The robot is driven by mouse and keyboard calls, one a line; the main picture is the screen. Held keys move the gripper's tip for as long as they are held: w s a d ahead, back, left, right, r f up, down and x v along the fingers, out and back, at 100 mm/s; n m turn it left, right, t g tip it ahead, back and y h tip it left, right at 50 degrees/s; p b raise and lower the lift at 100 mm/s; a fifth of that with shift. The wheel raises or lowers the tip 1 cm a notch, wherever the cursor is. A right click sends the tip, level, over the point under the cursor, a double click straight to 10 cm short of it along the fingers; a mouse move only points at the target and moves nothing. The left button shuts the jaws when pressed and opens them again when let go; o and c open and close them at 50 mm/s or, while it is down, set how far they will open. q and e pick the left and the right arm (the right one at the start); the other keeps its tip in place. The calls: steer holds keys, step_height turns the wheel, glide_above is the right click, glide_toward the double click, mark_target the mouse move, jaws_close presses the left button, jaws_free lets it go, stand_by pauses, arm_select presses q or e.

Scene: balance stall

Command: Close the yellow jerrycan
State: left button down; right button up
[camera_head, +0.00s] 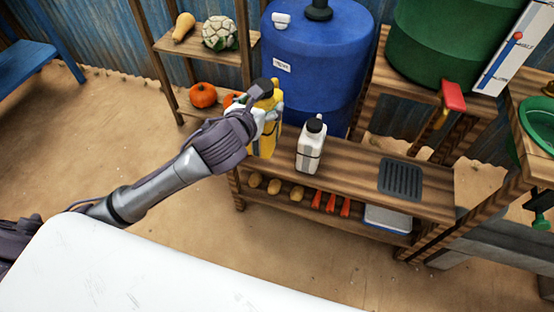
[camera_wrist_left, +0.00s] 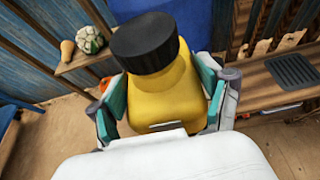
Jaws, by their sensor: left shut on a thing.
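The yellow jerrycan (camera_head: 264,147) is at the left end of the wooden bench, seen in the head view. My left gripper (camera_head: 265,118) is shut on its sides. In the left wrist view the jerrycan (camera_wrist_left: 165,102) is between the teal pads of the left gripper (camera_wrist_left: 164,93). A wide black cap (camera_wrist_left: 145,42) is on top of the jerrycan, over its mouth. I cannot tell how tightly the cap sits, or whether the jerrycan touches the bench. My right gripper is not in view.
A white bottle with a black cap (camera_head: 311,150) stands right of the jerrycan on the bench (camera_head: 355,170). A blue barrel (camera_head: 318,65) is behind. A black grate (camera_head: 401,180) lies farther right. A shelf with squash and pumpkins (camera_head: 203,95) stands back left.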

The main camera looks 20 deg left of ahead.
arm_select(q)
steer(key=w+f+b, duration=0.6)
steer(key=w+f, duration=0.1)
steer(key=shift+w+a+f, duration=0.15)
steer(key=shift+w+f, duration=0.15)
steer(key=f+b+x, duration=0.1)
steer(key=b+x, duration=0.4)
steer(key=x, duration=0.2)
steer(key=shift+a+f+b, duration=0.15)
steer(key=shift+f+b, duration=0.2)
steer(key=shift+b, duration=0.05)
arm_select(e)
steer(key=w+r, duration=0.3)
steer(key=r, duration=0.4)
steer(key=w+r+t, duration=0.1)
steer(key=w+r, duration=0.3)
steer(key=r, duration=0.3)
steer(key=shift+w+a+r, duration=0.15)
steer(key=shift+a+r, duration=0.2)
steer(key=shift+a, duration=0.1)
arm_select(q)
step_height(320, 180, down, 5)
steer(key=shift+r+b, duration=0.1)
steer(key=shift+b, duration=0.8)
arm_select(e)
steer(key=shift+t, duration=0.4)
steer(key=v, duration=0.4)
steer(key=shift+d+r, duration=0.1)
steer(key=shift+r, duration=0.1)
